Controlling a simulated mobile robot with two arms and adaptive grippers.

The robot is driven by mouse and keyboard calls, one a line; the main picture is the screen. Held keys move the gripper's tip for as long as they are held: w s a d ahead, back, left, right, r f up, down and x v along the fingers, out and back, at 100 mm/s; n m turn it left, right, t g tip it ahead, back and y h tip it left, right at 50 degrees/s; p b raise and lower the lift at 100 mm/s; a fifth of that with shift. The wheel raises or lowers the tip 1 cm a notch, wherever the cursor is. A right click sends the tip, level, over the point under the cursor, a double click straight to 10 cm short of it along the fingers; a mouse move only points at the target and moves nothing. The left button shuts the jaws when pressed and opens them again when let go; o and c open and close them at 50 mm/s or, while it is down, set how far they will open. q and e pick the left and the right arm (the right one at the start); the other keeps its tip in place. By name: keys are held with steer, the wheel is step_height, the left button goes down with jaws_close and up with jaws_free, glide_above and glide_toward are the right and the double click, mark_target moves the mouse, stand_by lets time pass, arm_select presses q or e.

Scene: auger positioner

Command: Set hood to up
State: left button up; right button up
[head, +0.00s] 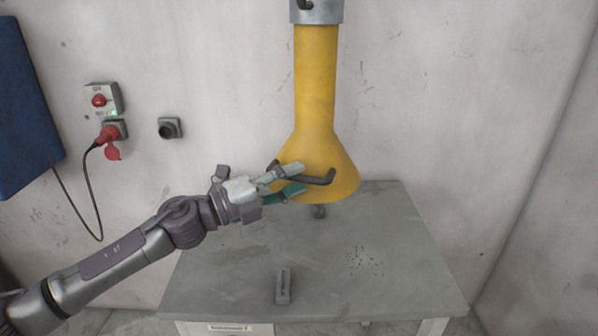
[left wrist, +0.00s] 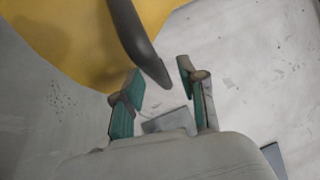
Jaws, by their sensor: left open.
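The yellow hood (head: 316,100) hangs from a grey collar above the table and flares out at its lower end. It also fills the upper left of the left wrist view (left wrist: 70,40). A dark bent handle (head: 318,179) sticks out from the hood's flared part. In the left wrist view the handle (left wrist: 138,45) comes down from the top, its tip near the gap between the fingers. My left gripper (head: 291,181) is open at the hood's front, with the handle between or just beside its fingers. I cannot tell whether they touch. My right gripper is not in view.
A grey table (head: 220,270) stands below the hood, with a small grey block (head: 283,286) near its front and dark specks (head: 364,262) to the right. A red plug (head: 110,135) with a cable and a switch box (head: 100,99) are on the left wall.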

arm_select(q)
steer(key=shift+x, duration=0.85)
jaws_close()
